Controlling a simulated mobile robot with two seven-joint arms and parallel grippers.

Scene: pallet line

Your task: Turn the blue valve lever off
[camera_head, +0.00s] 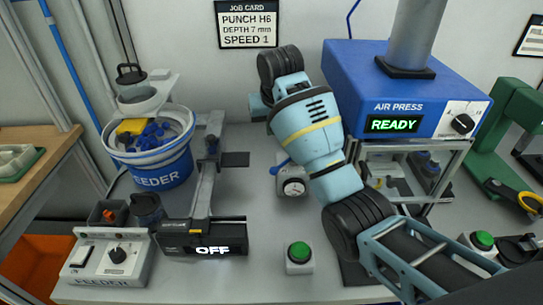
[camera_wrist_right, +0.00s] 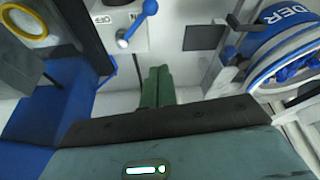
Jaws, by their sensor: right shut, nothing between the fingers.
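The blue valve lever (camera_wrist_right: 137,24) shows in the wrist view, with a round blue knob at its upper end and a pale pivot below. It sits on a white plate with an OFF label (camera_wrist_right: 103,20). In the head view a bit of the blue lever (camera_head: 281,163) shows above a round gauge (camera_head: 293,187), partly hidden by my right arm. My right gripper's fingers (camera_wrist_right: 158,87) are shut and empty. In the wrist view they lie below the lever, apart from it in the picture. In the head view my arm hides the fingers. My left gripper is not in view.
The blue air press (camera_head: 400,85) reading READY stands right of my arm. A green button (camera_head: 299,252) is at the front. Bare bench lies around the gauge.

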